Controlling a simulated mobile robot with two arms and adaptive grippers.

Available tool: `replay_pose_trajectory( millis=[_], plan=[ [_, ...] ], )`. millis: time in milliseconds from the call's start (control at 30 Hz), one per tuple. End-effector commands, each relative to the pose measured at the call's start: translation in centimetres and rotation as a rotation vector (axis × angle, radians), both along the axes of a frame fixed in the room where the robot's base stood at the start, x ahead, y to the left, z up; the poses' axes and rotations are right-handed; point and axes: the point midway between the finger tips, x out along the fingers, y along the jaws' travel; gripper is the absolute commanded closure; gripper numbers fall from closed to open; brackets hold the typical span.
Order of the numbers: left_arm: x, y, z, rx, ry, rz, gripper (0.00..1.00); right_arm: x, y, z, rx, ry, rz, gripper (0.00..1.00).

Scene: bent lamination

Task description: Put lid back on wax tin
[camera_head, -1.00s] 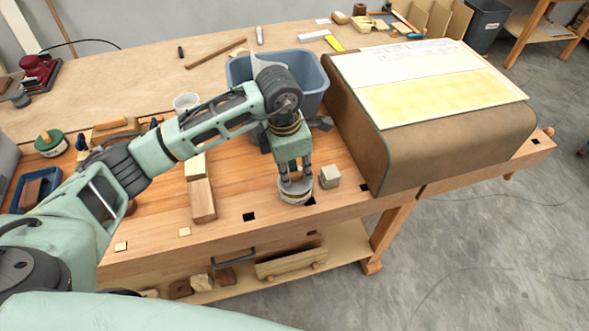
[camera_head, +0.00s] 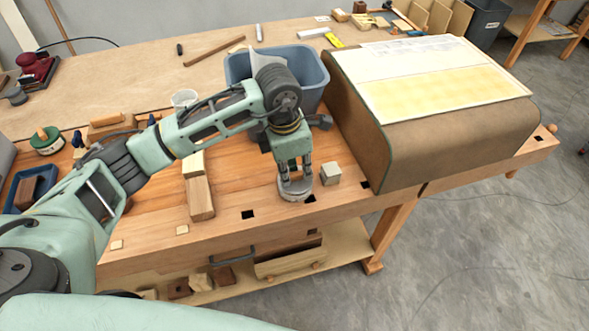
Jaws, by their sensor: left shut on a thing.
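The wax tin (camera_head: 295,195) is a low, round, pale grey piece on the workbench, near its front edge. My left gripper (camera_head: 295,180) points straight down over it, its fingers closed at the top of the round piece, where the lid sits. The fingers hide much of the top, so the seam between lid and tin is not clear. I cannot tell whether the lid is level or fully seated. My right gripper is not in view.
A small pale cube (camera_head: 330,174) stands close right of the tin. A wooden block (camera_head: 200,198) lies to the left. A blue-grey bin (camera_head: 313,75) stands behind my wrist, and a large brown curved form (camera_head: 440,140) fills the right. Dark square holes mark the bench top.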

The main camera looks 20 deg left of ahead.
Motion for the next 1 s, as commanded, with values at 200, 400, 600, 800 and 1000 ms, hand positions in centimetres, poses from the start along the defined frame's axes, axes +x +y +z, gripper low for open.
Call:
replay_pose_trajectory(
  millis=[200, 400, 600, 800, 1000],
  plan=[
    [0.01, 0.00, 0.04, 0.000, 0.000, 0.000, 1.00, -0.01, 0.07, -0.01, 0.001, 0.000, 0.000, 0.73],
    [0.01, 0.00, 0.04, 0.000, 0.000, 0.000, 1.00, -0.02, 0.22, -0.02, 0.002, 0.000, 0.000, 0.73],
    [0.02, 0.00, -0.11, -0.001, -0.001, 0.000, 1.00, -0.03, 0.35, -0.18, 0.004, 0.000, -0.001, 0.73],
    [0.02, 0.00, -0.32, -0.001, -0.001, 0.000, 1.00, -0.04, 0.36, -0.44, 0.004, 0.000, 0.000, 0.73],
    [0.02, 0.00, -0.53, 0.000, -0.001, 0.000, 1.00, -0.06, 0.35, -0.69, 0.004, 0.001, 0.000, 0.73]
  ],
)
